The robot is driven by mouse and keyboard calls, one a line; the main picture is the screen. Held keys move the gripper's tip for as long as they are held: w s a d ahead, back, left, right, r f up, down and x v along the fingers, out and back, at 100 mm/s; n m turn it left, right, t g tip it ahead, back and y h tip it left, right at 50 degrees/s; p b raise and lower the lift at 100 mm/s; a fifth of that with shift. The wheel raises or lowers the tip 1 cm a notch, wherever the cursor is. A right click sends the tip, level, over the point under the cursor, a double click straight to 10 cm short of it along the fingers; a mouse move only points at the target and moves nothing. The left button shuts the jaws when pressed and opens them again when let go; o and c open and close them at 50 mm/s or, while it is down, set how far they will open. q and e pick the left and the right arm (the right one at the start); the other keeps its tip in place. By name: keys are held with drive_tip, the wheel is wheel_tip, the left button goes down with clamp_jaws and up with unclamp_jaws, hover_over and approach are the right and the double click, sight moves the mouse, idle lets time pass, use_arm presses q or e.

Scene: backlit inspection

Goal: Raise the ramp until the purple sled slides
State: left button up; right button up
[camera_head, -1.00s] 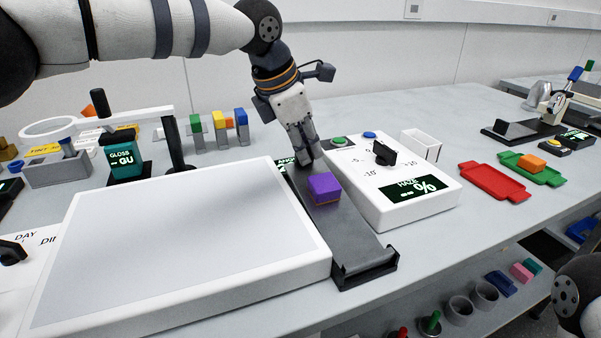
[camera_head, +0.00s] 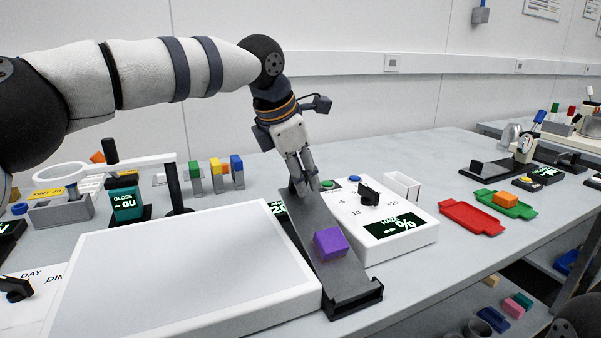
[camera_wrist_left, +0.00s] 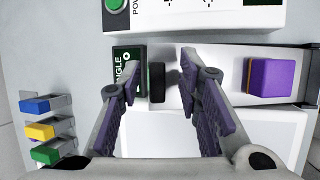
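The grey ramp (camera_head: 312,218) lies between a white panel and a white meter box, its near end at a black end stop (camera_head: 352,302). It looks tilted, far end higher. The purple sled (camera_head: 330,243) sits on its lower half, short of the stop; it also shows at the right in the left wrist view (camera_wrist_left: 272,77). My left gripper (camera_head: 312,187) is at the ramp's far end. In the left wrist view its fingers (camera_wrist_left: 159,55) are apart, with a black tab (camera_wrist_left: 157,83) between them and gaps on both sides; contact is unclear. My right gripper is out of view.
A dark angle display (camera_head: 278,208) is beside the ramp's far end, partly hidden. The white panel (camera_head: 170,270) is close on the left, the meter box (camera_head: 385,240) close on the right. Red (camera_head: 470,217) and green (camera_head: 515,208) trays are farther right.

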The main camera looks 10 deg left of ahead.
use_arm(q)
drive_tip(key=v, duration=1.2)
drive_tip(key=shift+f, duration=0.1)
